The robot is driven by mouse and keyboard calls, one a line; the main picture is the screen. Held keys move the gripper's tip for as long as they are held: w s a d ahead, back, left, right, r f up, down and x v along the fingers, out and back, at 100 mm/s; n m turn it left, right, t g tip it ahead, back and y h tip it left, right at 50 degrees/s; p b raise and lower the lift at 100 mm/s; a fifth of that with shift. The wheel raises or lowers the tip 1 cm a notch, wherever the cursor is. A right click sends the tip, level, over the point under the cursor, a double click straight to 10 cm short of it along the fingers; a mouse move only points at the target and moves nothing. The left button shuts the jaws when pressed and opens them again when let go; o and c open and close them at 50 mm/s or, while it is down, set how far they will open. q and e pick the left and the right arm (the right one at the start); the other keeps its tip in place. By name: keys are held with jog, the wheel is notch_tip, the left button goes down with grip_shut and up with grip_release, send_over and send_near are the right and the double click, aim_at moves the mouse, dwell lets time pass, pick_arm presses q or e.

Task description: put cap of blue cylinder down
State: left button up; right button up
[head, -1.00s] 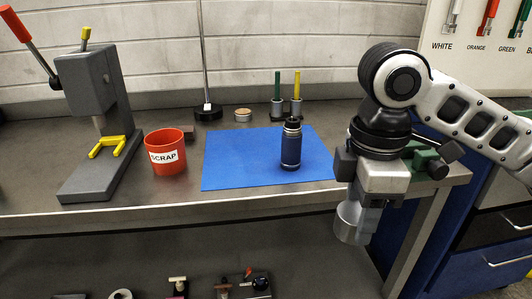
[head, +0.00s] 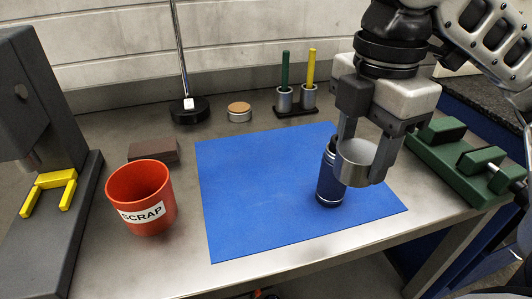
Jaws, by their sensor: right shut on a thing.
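The blue cylinder (head: 329,188) is a dark blue flask standing upright on the blue mat (head: 255,200), right of its middle. The cap (head: 358,165) is a silver cup, off the flask. My right gripper (head: 364,152) is shut on the cap, with its fingers pointing down. In the head view the cap overlaps the flask's upper right side and hides part of it; whether they touch is unclear. My left gripper is not in view.
A red scrap bin (head: 141,198) and a brown block (head: 153,150) stand left of the mat. A dark press (head: 45,200) is at far left. A pen holder (head: 297,108) stands behind the mat, and a green vise (head: 465,155) lies at right. The mat's left half is clear.

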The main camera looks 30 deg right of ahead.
jog(key=w+a+f+b, duration=0.1)
jog(key=w+a+f, duration=0.1)
jog(key=w+f, duration=0.1)
jog(key=w+a+f, duration=0.2)
jog(key=w+f, duration=0.1)
jog(key=w, duration=0.1)
jog(key=w+a+f+b, duration=0.1)
jog(key=w+a+f, duration=0.1)
jog(key=w+f, duration=0.1)
jog(key=shift+w+b, duration=0.3)
jog(key=shift+w, duration=0.35)
jog(key=shift+w+f, duration=0.15)
jog(key=shift+f, duration=0.05)
notch_tip(320, 180, down, 3)
jog(key=shift+w+a+f+b, duration=0.1)
jog(key=shift+w+f+b, duration=0.1)
jog(key=shift+b, duration=0.15)
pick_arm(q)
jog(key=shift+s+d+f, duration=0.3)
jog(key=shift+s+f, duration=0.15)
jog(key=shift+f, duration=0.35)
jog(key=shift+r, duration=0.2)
pick_arm(e)
jog(key=shift+f, duration=0.1)
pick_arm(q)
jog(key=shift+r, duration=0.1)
pick_arm(e)
jog(key=shift+f, duration=0.25)
